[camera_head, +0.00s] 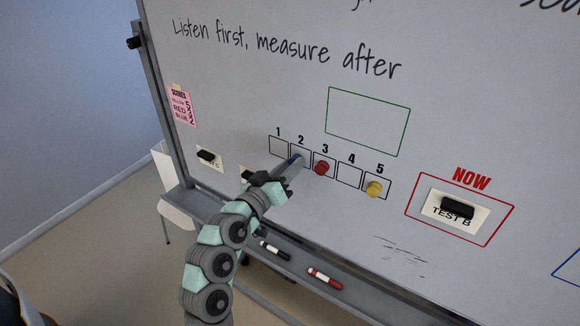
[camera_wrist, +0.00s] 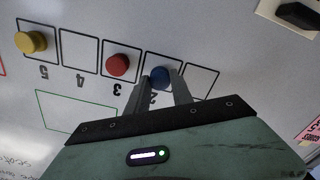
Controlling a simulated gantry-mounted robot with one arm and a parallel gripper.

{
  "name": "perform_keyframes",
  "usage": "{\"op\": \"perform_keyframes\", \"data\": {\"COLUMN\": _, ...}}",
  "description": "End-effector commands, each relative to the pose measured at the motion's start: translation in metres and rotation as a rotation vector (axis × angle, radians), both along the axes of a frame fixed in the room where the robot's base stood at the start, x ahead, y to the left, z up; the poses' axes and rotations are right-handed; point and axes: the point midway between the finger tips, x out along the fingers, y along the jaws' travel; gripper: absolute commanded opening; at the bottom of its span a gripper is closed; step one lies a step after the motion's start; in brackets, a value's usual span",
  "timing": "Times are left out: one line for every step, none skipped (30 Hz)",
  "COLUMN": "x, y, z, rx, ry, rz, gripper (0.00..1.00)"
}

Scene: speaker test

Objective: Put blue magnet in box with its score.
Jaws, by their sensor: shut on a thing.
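The blue magnet (camera_wrist: 159,76) is at box 2 on the whiteboard. My gripper (camera_wrist: 161,86) is shut on it, with one finger on either side. In the head view the blue magnet (camera_head: 296,159) shows at the tip of my gripper (camera_head: 291,164), inside box 2 (camera_head: 302,151). The numbered boxes run 1 to 5 in a row. The pink scores note (camera_head: 181,107) at the left lists yellow 5, red 3, blue 2. Whether the magnet touches the board is hard to tell.
A red magnet (camera_head: 321,168) sits in box 3, right beside my gripper. A yellow magnet (camera_head: 374,189) sits in box 5. Boxes 1 and 4 are empty. A black magnet (camera_head: 457,207) holds the TEST B card at right. Markers (camera_head: 324,278) lie on the tray below.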

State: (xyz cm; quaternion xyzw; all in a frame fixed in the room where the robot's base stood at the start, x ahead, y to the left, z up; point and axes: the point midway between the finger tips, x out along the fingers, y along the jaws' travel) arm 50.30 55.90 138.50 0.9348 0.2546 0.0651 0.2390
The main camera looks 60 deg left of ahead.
Motion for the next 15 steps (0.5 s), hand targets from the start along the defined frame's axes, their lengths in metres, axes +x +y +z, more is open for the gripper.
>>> {"op": "perform_keyframes", "data": {"x": 0.0001, "y": 0.0001, "z": 0.0001, "rx": 0.000, "ry": 0.000, "rz": 0.000, "gripper": 0.00}}
{"op": "perform_keyframes", "data": {"x": 0.0002, "y": 0.0001, "z": 0.0000, "rx": 0.000, "ry": 0.000, "rz": 0.000, "gripper": 0.00}}
{"op": "perform_keyframes", "data": {"x": 0.0004, "y": 0.0002, "z": -0.0001, "rx": 0.000, "ry": 0.000, "rz": 0.000, "gripper": 0.00}}
{"op": "perform_keyframes", "data": {"x": 0.0005, "y": 0.0003, "z": 0.0000, "rx": 0.000, "ry": 0.000, "rz": 0.000, "gripper": 0.00}}
{"op": "perform_keyframes", "data": {"x": 0.0008, "y": 0.0005, "z": 0.0000, "rx": 0.000, "ry": 0.000, "rz": 0.000, "gripper": 0.00}}
{"op": "perform_keyframes", "data": {"x": 0.0011, "y": 0.0007, "z": 0.0000, "rx": 0.000, "ry": 0.000, "rz": 0.000, "gripper": 0.00}}
{"op": "perform_keyframes", "data": {"x": 0.0015, "y": 0.0009, "z": 0.0000, "rx": 0.000, "ry": 0.000, "rz": 0.000, "gripper": 0.00}}
{"op": "perform_keyframes", "data": {"x": 0.0017, "y": 0.0010, "z": 0.0000, "rx": 0.000, "ry": 0.000, "rz": 0.000, "gripper": 0.00}}
{"op": "perform_keyframes", "data": {"x": 0.0022, "y": 0.0013, "z": 0.0000, "rx": 0.000, "ry": 0.000, "rz": 0.000, "gripper": 0.00}}
{"op": "perform_keyframes", "data": {"x": 0.0025, "y": 0.0015, "z": 0.0000, "rx": 0.000, "ry": 0.000, "rz": 0.000, "gripper": 0.00}}
{"op": "perform_keyframes", "data": {"x": 0.0027, "y": 0.0017, "z": 0.0000, "rx": 0.000, "ry": 0.000, "rz": 0.000, "gripper": 0.00}}
{"op": "perform_keyframes", "data": {"x": 0.0031, "y": 0.0020, "z": 0.0000, "rx": 0.000, "ry": 0.000, "rz": 0.000, "gripper": 0.00}}
{"op": "perform_keyframes", "data": {"x": 0.0035, "y": 0.0022, "z": 0.0000, "rx": 0.000, "ry": 0.000, "rz": 0.000, "gripper": 0.00}}
{"op": "perform_keyframes", "data": {"x": 0.0038, "y": 0.0024, "z": 0.0000, "rx": 0.000, "ry": 0.000, "rz": 0.000, "gripper": 0.00}}
{"op": "perform_keyframes", "data": {"x": 0.0043, "y": 0.0026, "z": 0.0000, "rx": 0.000, "ry": 0.000, "rz": 0.000, "gripper": 0.00}}
